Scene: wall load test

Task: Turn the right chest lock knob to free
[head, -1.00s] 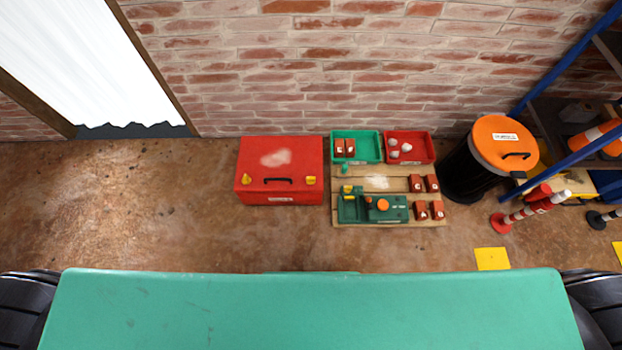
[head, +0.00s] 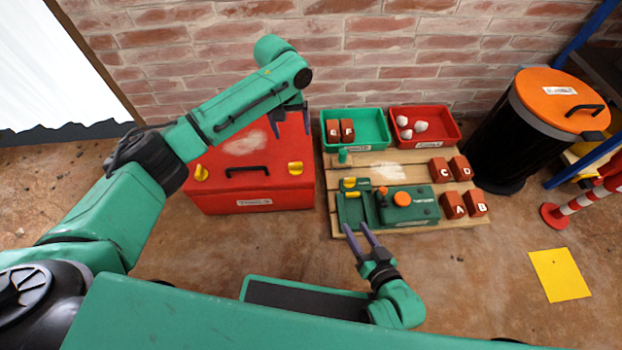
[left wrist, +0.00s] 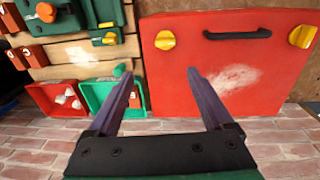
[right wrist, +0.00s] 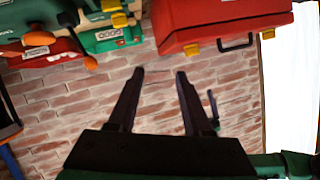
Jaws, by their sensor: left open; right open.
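The red chest (head: 250,190) stands on the floor by the brick wall, with a black handle and two yellow lock knobs on its front. The right lock knob (head: 295,168) also shows in the left wrist view (left wrist: 165,40) and in the right wrist view (right wrist: 192,49). Its exact turn angle is hard to tell. The left lock knob (head: 201,173) is at the other end. My left gripper (head: 291,128) is open and empty above the back right part of the chest, apart from the knob. My right gripper (head: 355,228) is open and empty near the board's front left corner.
A wooden board (head: 385,165) beside the chest carries a green device (head: 415,208) and several lettered brown blocks. Behind are a green bin (head: 370,118) and a red bin (head: 445,118). A black drum (head: 510,140) with an orange lid stands right. Floor in front is partly clear.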

